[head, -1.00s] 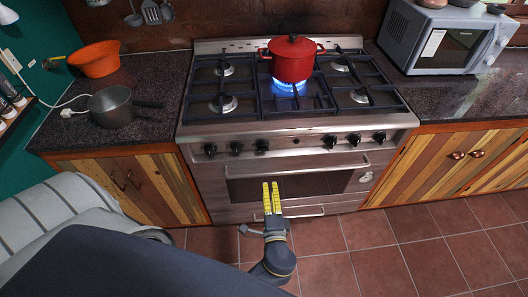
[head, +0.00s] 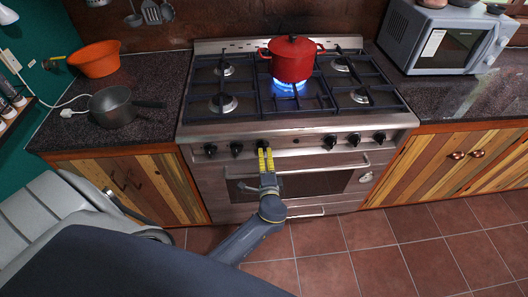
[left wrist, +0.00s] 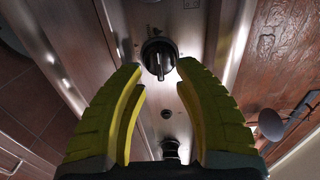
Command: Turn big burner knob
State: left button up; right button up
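The stove (head: 300,128) has a front panel with a row of black knobs, three on the left and three on the right. The third knob from the left (head: 262,144) is directly at the fingertips of my left gripper (head: 265,152). In the left wrist view, a black knob (left wrist: 158,58) lies just ahead of the gap between the open, empty yellow fingers (left wrist: 160,75); they look apart from it. Another knob (left wrist: 171,150) shows between the finger bases. No label shows which knob is the big burner's. My right gripper is not in view.
A red pot (head: 291,59) stands on the middle burner over a lit blue flame (head: 289,88). The oven handle (head: 300,170) crosses just below the knobs. A grey saucepan (head: 112,107) and an orange bowl (head: 95,59) are on the left counter. The floor in front is clear.

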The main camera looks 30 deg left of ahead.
aim_at(263, 148)
pick_arm(q)
jog(key=shift+x, duration=1.4)
jog(key=shift+c, duration=0.3)
grip_shut()
